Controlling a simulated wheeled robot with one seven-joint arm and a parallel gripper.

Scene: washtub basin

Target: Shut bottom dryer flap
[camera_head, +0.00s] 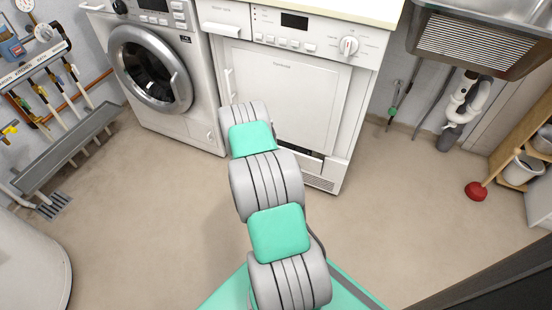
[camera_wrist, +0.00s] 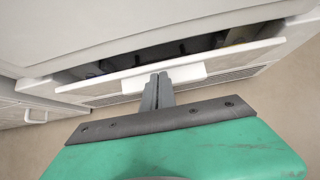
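The dryer (camera_head: 285,90) stands in the middle of the head view, with its main door (camera_head: 295,95) shut. Its bottom flap (camera_wrist: 235,54) runs across the wrist view. A dark gap shows between the flap's top edge and the dryer body, so the flap stands partly open. A white tab (camera_wrist: 190,74) sticks out from the flap's middle. My gripper (camera_wrist: 159,77) has its two grey fingers together, with nothing seen between them. The fingertips are at the tab; I cannot tell if they touch it. My arm hides my gripper and part of the flap in the head view.
A washing machine (camera_head: 165,75) with its round door shut stands left of the dryer. A metal sink (camera_head: 480,40) hangs at the upper right. A red plunger (camera_head: 476,190) sits on the floor near a wooden shelf.

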